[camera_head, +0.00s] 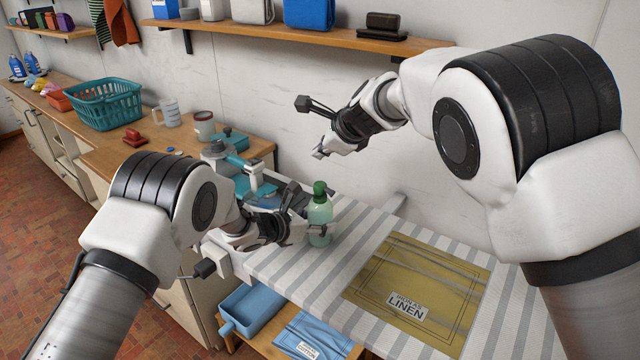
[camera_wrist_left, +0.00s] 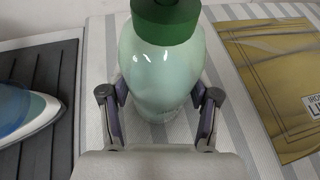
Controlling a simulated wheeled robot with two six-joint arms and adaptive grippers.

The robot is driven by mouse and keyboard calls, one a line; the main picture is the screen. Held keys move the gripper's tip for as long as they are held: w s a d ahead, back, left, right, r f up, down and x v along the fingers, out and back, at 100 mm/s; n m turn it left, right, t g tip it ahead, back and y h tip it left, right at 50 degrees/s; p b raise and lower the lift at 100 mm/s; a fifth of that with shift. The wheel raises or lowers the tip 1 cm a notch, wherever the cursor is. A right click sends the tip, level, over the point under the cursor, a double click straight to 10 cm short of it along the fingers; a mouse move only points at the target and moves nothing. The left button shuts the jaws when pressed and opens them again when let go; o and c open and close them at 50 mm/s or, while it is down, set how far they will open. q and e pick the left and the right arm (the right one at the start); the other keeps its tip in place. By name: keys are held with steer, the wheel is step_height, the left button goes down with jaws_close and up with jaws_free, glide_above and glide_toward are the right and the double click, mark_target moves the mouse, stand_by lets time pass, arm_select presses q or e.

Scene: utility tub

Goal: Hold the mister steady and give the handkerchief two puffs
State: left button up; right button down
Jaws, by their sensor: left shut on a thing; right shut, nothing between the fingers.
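The mister is a pale green bottle (camera_head: 319,222) with a dark green top, upright over the left part of the striped board. It also shows in the left wrist view (camera_wrist_left: 160,70). My left gripper (camera_head: 308,230) is shut on the bottle's body, one finger on each side. Whether its base touches the board is hard to tell. The handkerchief (camera_head: 450,275) is mustard yellow with a "LINEN" label, flat on the board to the right of the bottle; its edge shows in the left wrist view (camera_wrist_left: 265,75). My right gripper (camera_head: 319,150) is shut and empty, above and behind the bottle.
A blue and teal iron (camera_head: 238,162) sits left of the bottle; its tip shows beside a dark ridged rest (camera_wrist_left: 45,90). A blue tray (camera_head: 250,308) and blue cloth (camera_head: 312,335) lie on a lower shelf. A wall shelf (camera_head: 290,36) runs behind my right arm.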

arm_select(q)
steer(key=o, duration=1.4)
steer(key=shift+o, duration=0.2)
